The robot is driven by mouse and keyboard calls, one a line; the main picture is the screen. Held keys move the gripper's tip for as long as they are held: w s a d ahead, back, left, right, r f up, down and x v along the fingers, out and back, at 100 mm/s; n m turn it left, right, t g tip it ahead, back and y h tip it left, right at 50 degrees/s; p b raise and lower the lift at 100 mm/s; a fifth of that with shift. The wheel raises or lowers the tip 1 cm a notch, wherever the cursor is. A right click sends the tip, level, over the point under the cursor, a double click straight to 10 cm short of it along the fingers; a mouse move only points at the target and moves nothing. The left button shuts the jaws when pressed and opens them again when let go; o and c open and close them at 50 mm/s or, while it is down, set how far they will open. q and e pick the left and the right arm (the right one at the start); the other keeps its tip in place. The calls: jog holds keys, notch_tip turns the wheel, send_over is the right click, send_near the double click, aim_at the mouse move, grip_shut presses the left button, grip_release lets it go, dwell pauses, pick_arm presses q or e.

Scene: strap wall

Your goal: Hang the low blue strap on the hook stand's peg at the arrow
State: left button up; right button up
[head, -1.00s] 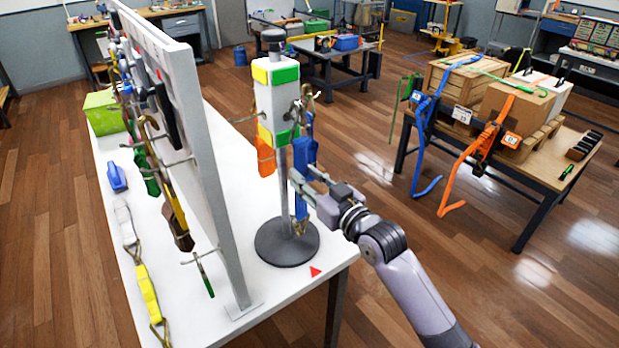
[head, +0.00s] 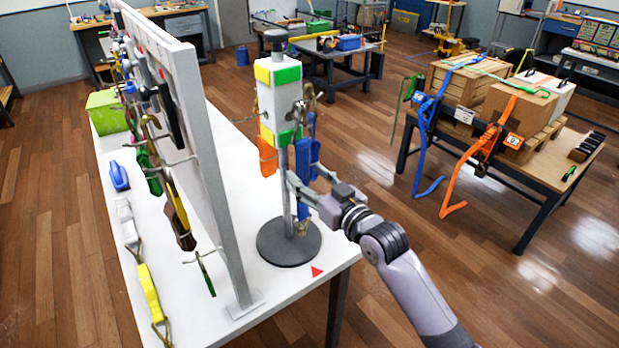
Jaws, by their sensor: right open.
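The hook stand (head: 284,100) is a white post with yellow and green bands on a round dark base (head: 272,246), standing on the white table. A red arrow mark (head: 317,271) lies on the table in front of the base. A blue strap (head: 303,157) hangs along the post's right side, below a metal hook near the upper green band. Its lower end (head: 303,212) shows below my gripper. My right gripper (head: 304,174) is open, with its fingers around the strap's middle, which they partly hide. I cannot tell whether they touch it. My left gripper is not in view.
An orange strap (head: 267,155) hangs on the stand's left side. A white strap wall (head: 190,130) with several straps and hooks stands on the table to the left. A bench with boxes (head: 510,110) is at the right, across open floor.

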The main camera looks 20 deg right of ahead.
jog(key=shift+f, duration=0.1)
jog(key=v, duration=1.2)
jog(key=w+d+f+m+g+h, duration=0.1)
jog(key=d+f+m+g+h, duration=0.25)
jog(key=f, duration=1.85)
jog(key=s+d+f+g+h, duration=0.1)
jog(key=s+d+f+g, duration=0.15)
jog(key=f, duration=0.65)
jog(key=s+d+f+g+h, duration=0.1)
jog(key=s+f, duration=0.3)
jog(key=f, duration=0.5)
jog(key=s+a+f+n+g, duration=0.1)
jog(key=s+f+g, duration=0.4)
jog(key=s+f, duration=1.3)
jog(key=s+a+f+g, duration=0.1)
jog(key=s+f+g, duration=0.1)
jog(key=s, duration=0.7)
jog(key=s+a+f+g, duration=0.1)
jog(key=s+f, duration=0.4)
jog(key=s, duration=0.5)
jog(key=shift+s+a+n+g+h+b, duration=0.15)
jog(key=shift+a+n+g+h+b, duration=0.15)
jog(key=shift+n+g+h+b, duration=0.15)
